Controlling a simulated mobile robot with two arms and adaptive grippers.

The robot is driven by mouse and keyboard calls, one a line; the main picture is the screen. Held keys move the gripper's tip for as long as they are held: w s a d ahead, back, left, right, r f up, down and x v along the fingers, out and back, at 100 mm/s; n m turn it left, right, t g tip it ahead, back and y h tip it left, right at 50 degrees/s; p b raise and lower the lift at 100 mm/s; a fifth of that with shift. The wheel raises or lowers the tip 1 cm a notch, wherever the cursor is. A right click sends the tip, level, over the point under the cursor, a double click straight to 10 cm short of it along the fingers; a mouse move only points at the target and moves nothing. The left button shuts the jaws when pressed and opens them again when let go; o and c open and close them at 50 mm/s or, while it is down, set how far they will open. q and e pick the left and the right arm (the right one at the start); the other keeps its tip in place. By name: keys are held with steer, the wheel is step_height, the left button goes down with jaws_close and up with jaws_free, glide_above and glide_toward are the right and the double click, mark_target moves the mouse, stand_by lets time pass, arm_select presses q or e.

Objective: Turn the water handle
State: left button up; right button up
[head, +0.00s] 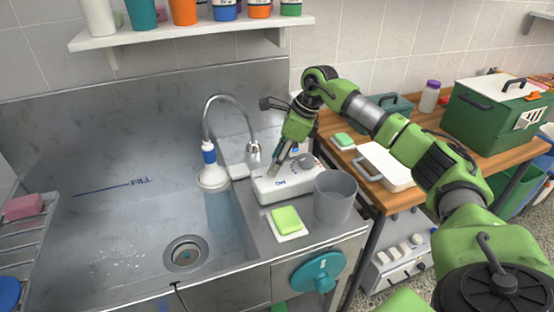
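A teal round handle (318,272) is mounted on the front panel of the steel sink unit at the lower right. A white box (288,183) with blue lettering and a grey knob stands on the counter right of the basin. My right gripper (278,168) points down over this white box, well above and behind the teal handle. Its fingertips are small here, and I cannot tell whether they touch the box or how far apart they are. A curved grey faucet (210,108) rises behind the basin. My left gripper is not in view.
A grey cup (334,197) and a green sponge (287,219) stand on the counter right of the basin. A white and blue bottle-like item (211,168) is by the faucet. A wooden table (372,183) with a green case (492,112) is at right.

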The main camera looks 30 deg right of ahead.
steer(key=o, duration=0.4)
steer(key=v, duration=1.2)
stand_by(0.3)
